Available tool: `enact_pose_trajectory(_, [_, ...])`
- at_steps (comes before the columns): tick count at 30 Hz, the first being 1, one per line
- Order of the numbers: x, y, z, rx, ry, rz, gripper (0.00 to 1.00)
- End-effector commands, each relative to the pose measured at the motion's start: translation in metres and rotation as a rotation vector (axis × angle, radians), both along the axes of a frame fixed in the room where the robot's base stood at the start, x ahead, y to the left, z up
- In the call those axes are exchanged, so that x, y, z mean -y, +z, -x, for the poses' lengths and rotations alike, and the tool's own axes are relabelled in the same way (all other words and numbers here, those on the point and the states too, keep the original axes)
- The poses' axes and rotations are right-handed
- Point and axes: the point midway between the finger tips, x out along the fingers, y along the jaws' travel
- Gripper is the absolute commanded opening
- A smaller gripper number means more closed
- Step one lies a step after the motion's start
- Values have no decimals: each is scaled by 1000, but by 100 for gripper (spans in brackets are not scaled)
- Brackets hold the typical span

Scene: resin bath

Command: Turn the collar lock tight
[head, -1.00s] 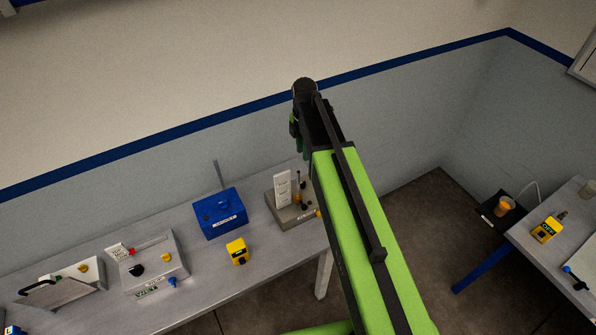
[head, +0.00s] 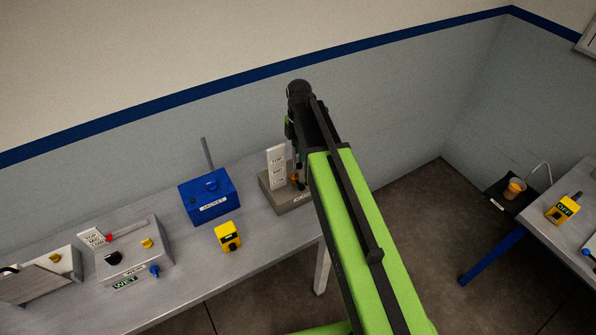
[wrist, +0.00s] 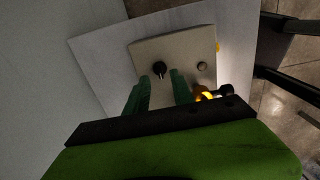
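A grey block-like station (head: 284,199) stands at the right end of the long table, with a white sign (head: 277,167) on it. In the wrist view its top (wrist: 185,48) carries a black knob (wrist: 159,69) with a pale mark and a small grey round part (wrist: 202,66). I cannot tell for sure which part is the collar lock. My gripper (wrist: 160,78) is open, its green fingers apart. The black knob appears just beyond and between the fingertips; contact cannot be told. In the head view my arm hides part of the station.
An orange-lit part (wrist: 205,93) and a black knob-like part (wrist: 226,90) sit right of my fingers. A blue box (head: 209,196) marked JACKET, a yellow device (head: 228,236) and a grey weir box (head: 124,263) stand left. Another table (head: 575,190) is at right.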

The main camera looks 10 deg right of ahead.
Motion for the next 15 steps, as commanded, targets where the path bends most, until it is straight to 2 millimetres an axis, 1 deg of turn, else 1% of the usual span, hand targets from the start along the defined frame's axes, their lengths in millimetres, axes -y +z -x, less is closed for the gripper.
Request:
enact_pose_trajectory(1, [0,-22,0,0,0,0,29])
enact_pose_trajectory(3, [0,-34,0,0,0,0,29])
enact_pose_trajectory(6, [0,-43,0,0,1,0,29])
enact_pose_trajectory(9, [-1,-46,0,0,1,0,29])
enact_pose_trajectory(15, [-1,-43,0,0,1,0,29])
